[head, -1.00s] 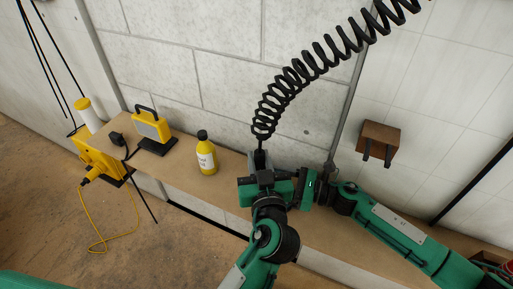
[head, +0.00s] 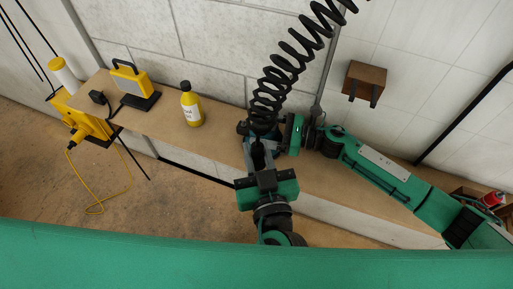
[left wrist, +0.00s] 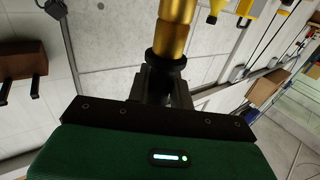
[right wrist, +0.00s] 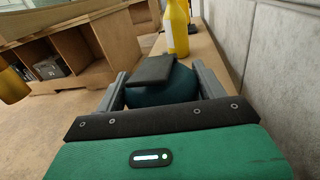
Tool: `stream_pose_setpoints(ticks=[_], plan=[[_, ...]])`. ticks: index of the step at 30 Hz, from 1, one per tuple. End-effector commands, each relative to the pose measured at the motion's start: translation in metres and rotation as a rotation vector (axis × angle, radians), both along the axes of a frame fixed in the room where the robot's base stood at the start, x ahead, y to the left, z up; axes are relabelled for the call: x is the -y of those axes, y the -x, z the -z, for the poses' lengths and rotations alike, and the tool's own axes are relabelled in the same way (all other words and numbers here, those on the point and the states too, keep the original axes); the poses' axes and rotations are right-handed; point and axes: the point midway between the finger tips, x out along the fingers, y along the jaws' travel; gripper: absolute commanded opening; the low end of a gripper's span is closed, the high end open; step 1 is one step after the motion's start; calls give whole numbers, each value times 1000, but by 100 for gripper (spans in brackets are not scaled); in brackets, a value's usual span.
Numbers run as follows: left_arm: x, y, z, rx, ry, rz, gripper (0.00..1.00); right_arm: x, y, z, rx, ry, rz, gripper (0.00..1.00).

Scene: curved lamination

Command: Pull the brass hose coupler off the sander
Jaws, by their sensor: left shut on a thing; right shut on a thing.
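The brass hose coupler (left wrist: 173,32) stands in my left gripper's jaws in the left wrist view, with a black collar at its near end. My left gripper (head: 260,150) is shut on it below the black coiled hose (head: 272,95). The teal sander (right wrist: 165,90), with a dark flat pad on top, is between the fingers of my right gripper (right wrist: 160,85), which is shut on it over the bench. In the right wrist view the brass coupler (right wrist: 12,85) shows at the left edge, apart from the sander. In the head view the hose and left gripper mostly hide sander and coupler.
A yellow bottle (head: 191,106) and a yellow work lamp (head: 132,84) stand on the wooden bench (head: 215,143) to the left. A wooden wall block with dark pegs (head: 366,80) is at right. The bench between bottle and sander is clear.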

Motion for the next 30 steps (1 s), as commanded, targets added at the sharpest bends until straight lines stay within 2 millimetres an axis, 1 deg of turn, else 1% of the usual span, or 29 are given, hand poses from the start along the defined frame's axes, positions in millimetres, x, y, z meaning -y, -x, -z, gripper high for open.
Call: stream_pose_setpoints(ticks=[1, 2, 3, 5, 6, 17, 30], plan=[[0, 0, 0, 1, 0, 0, 8, 0, 1, 0, -3, -1, -1, 16], [0, 0, 0, 1, 0, 0, 2, 0, 1, 0, -3, -1, -1, 16], [0, 0, 0, 1, 0, 0, 20, 0, 1, 0, -3, -1, -1, 16], [0, 0, 0, 1, 0, 0, 8, 0, 1, 0, -3, -1, -1, 16], [0, 0, 0, 1, 0, 0, 0, 0, 1, 0, -3, -1, -1, 16], [0, 0, -3, 0, 1, 0, 0, 0, 1, 0, -3, -1, -1, 16], [1, 0, -29, 7, 14, 2, 0, 0, 1, 1, -4, -1, -1, 16]])
